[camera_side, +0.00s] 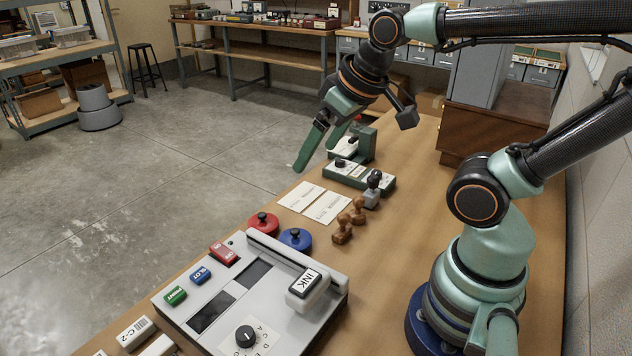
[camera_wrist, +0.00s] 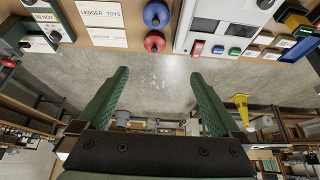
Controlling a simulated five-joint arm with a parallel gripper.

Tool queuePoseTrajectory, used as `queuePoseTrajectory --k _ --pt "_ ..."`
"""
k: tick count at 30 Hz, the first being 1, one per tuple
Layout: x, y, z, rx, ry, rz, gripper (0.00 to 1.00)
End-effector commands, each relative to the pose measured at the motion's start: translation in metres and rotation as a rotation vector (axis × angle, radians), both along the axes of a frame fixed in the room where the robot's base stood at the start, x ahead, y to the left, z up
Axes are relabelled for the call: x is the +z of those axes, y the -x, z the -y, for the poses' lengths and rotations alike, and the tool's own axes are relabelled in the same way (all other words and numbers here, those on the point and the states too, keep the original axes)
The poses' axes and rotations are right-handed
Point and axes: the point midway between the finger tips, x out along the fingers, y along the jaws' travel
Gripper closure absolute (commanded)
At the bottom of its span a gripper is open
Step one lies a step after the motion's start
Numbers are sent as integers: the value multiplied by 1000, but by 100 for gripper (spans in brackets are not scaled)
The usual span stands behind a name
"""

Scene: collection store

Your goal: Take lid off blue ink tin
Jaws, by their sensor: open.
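The blue ink tin (camera_side: 295,239) stands on the wooden bench in the side view, beside the grey stamping machine. A lid with a black knob sits on top of it. The tin also shows at the top of the wrist view (camera_wrist: 157,14). A red tin (camera_side: 263,223) with a black knob stands just left of it, and shows below it in the wrist view (camera_wrist: 154,42). My gripper (camera_side: 316,157) is open and empty, raised near the bench's far edge, well away from the blue tin. Its green fingers (camera_wrist: 158,73) are spread apart in the wrist view.
The grey machine (camera_side: 215,318) with its INK block (camera_side: 307,284) stands close in front of the tins. White cards (camera_side: 326,207), wooden stamps (camera_side: 342,231), a grey stamp (camera_side: 373,190) and a green-based device (camera_side: 360,174) lie behind them. Open floor (camera_side: 150,190) lies beyond the bench's left edge.

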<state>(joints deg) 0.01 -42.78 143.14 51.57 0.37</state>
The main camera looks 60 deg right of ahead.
Motion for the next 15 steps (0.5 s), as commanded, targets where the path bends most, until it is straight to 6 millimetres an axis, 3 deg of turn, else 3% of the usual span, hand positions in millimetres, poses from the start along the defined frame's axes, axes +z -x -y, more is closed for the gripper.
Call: queuePoseTrajectory --k 5,15 --pt "-6 -9 2 -130 -62 -59 0" --pt "-50 -48 10 -760 -263 -282 0"
